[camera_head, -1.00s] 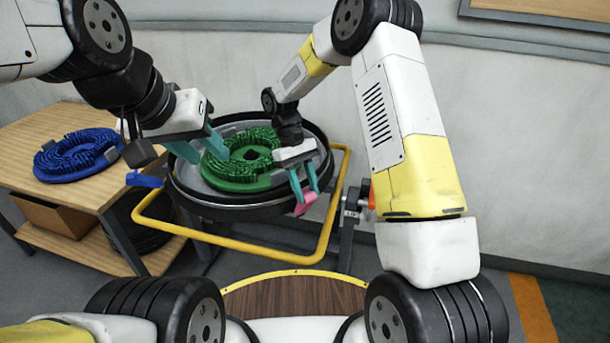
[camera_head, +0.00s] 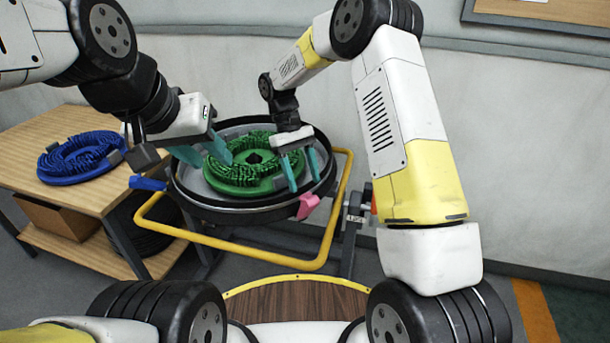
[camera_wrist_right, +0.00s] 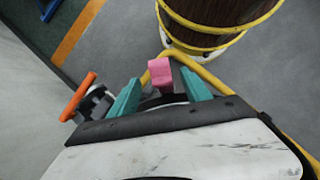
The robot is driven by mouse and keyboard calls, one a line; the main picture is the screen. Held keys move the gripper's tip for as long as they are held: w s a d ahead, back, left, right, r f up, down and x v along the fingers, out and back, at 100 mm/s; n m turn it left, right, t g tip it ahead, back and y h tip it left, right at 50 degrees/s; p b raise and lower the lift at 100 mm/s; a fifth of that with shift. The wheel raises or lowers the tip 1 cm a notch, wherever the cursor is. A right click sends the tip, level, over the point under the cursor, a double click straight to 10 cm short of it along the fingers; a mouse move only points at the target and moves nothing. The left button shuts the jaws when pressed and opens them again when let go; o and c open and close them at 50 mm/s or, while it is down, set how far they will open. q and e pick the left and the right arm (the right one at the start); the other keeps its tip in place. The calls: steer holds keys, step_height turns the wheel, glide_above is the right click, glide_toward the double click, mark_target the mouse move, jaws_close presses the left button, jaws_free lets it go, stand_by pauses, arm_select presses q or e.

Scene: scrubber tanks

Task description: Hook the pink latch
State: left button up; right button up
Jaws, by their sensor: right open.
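The pink latch (camera_head: 307,206) is on the front right rim of the round black tank (camera_head: 235,215). It also shows in the right wrist view (camera_wrist_right: 160,72), beyond the gap between the teal fingers. My right gripper (camera_head: 303,180) is open and empty, above and slightly left of the latch, apart from it in the head view. A green brush disc (camera_head: 222,176) lies in the tank. My left gripper (camera_head: 205,154) is over the tank's left side with its teal fingers apart; nothing shows between them. A blue latch (camera_head: 147,183) sits at the tank's left rim.
A yellow tube frame (camera_head: 240,254) surrounds the tank's front. A wooden table (camera_head: 35,150) at left holds a blue brush disc (camera_head: 80,158). An orange handle (camera_wrist_right: 78,97) is beside the tank in the right wrist view.

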steer(key=shift+v, duration=1.55)
